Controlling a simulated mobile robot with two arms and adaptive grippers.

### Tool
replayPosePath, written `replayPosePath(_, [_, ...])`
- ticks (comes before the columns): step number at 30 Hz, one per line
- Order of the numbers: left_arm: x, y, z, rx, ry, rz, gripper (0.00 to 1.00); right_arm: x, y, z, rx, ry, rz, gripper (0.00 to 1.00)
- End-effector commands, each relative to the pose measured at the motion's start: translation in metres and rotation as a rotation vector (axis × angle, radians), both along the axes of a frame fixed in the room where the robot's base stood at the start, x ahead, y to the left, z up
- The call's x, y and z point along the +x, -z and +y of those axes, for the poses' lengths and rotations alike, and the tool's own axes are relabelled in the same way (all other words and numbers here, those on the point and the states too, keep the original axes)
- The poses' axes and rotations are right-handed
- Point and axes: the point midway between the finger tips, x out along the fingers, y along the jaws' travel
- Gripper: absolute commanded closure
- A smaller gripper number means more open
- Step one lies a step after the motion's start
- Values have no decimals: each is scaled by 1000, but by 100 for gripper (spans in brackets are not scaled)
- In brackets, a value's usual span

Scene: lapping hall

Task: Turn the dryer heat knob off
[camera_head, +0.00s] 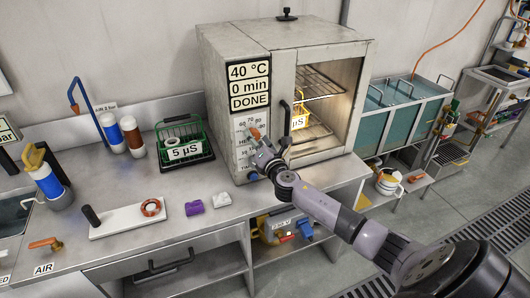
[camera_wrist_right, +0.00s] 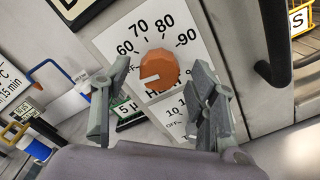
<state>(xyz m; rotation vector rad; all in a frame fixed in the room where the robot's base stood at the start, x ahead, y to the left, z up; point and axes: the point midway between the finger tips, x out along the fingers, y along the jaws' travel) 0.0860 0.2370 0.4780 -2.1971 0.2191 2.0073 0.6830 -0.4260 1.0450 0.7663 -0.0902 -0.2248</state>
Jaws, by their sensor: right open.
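The dryer (camera_head: 225,75) is a grey box on the bench, with a display reading 40 °C, 0 min and DONE. Its heat knob (camera_wrist_right: 159,73) is orange, with a white pointer line aimed to the lower left, on a dial marked 60 to 90. The knob also shows in the head view (camera_head: 255,133). My right gripper (camera_wrist_right: 162,100) is open, its two fingers below and either side of the knob, apart from it as far as I can tell. A second dial below is partly hidden by the right finger. My left gripper is not in view.
A dark door handle (camera_wrist_right: 276,45) stands close right of the knob. A green basket (camera_head: 184,143), a purple block (camera_head: 194,208) and a white board (camera_head: 128,219) are on the bench at left.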

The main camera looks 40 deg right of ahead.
Motion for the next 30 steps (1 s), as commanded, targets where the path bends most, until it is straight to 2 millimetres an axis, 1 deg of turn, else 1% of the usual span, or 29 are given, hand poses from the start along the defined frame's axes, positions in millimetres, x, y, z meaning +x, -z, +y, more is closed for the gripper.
replayPosePath(3, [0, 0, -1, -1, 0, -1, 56, -24, 2, 6, -2, -3, 3, 46])
replayPosePath(9, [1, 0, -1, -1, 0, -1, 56, -61, 2, 15, 0, -2, 4, 46])
replayPosePath(12, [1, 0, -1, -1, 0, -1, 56, -76, 2, 19, 0, -3, 3, 46])
replayPosePath(15, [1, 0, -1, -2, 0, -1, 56, -86, 2, 21, 0, -1, 3, 46])
replayPosePath(21, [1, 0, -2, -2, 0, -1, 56, -95, 0, 23, 0, -1, 1, 46])
replayPosePath(30, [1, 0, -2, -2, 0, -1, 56, -95, 0, 23, 0, -1, 1, 46])
